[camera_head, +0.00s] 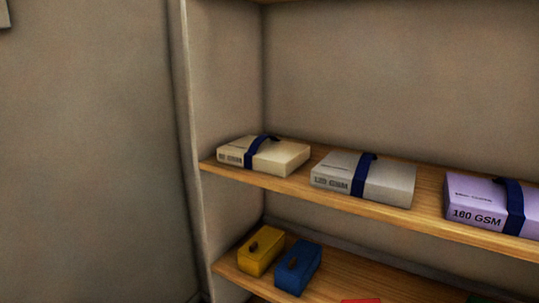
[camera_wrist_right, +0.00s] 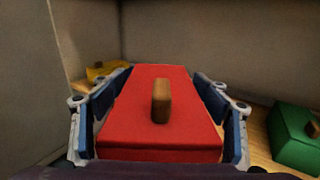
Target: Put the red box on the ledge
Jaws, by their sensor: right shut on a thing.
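The red box (camera_wrist_right: 160,125), with a small wooden knob on its top, fills the middle of the right wrist view. My right gripper (camera_wrist_right: 160,88) is shut on it, with one blue-padded finger along each side. In the head view only a red sliver of the box (camera_head: 361,301) shows at the bottom edge, in front of the lower wooden ledge (camera_head: 345,275). The box's underside is hidden, so I cannot tell whether it touches the ledge. My left gripper is in neither view.
On the lower ledge a yellow box (camera_head: 261,250) and a blue box (camera_head: 298,267) stand side by side at the left. A green box (camera_wrist_right: 296,140) is right of the red one. Strapped paper packs (camera_head: 364,180) lie on the upper shelf (camera_head: 290,186) above.

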